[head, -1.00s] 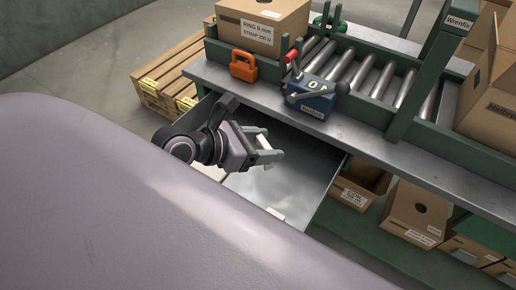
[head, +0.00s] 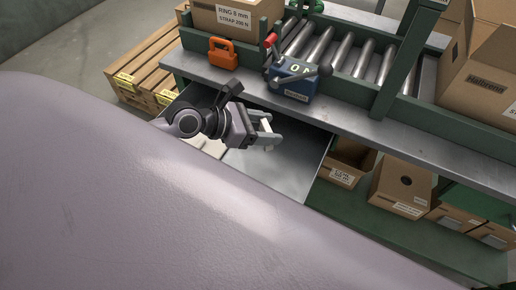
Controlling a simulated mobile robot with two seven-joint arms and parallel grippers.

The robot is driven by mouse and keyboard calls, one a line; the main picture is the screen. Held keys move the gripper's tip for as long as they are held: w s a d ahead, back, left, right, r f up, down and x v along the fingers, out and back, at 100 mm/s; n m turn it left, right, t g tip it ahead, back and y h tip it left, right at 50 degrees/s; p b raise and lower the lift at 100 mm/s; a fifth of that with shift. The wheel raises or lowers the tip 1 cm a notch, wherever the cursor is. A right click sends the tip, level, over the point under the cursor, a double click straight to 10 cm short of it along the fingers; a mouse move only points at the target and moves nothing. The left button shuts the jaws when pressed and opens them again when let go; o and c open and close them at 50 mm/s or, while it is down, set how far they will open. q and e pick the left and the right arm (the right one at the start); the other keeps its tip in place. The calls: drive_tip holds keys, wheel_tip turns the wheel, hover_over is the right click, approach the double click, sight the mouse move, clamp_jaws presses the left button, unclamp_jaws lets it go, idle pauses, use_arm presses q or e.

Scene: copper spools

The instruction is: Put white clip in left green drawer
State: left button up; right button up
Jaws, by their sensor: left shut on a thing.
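My left gripper (head: 268,134) is over the open drawer, shut on a small white piece, the white clip (head: 266,127), which shows only partly between the fingers. The drawer (head: 290,172) is pulled out from under the bench, and its inside is bare grey metal where I see it. Its front and left part are hidden behind my own body and arm, so its green colour does not show. Some pale flat pieces (head: 213,147) show in the drawer beside my arm. My right gripper is not in view.
The bench edge (head: 390,143) runs just behind the drawer. On it are an orange padlock-shaped thing (head: 222,54), a blue lever device (head: 292,80) and a carton (head: 235,17). Rollers lie behind. Open cartons (head: 400,190) stand on a lower shelf at right.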

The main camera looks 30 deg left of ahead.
use_arm(q)
wheel_tip(320, 180, down, 14)
drive_tip(key=b, duration=0.5)
drive_tip(key=shift+f+b, duration=0.25)
drive_tip(key=shift+b, duration=0.05)
drive_tip(key=shift+f, duration=0.1)
drive_tip(key=o, duration=0.6)
drive_tip(key=shift+f, duration=0.1)
drive_tip(key=o, duration=0.4)
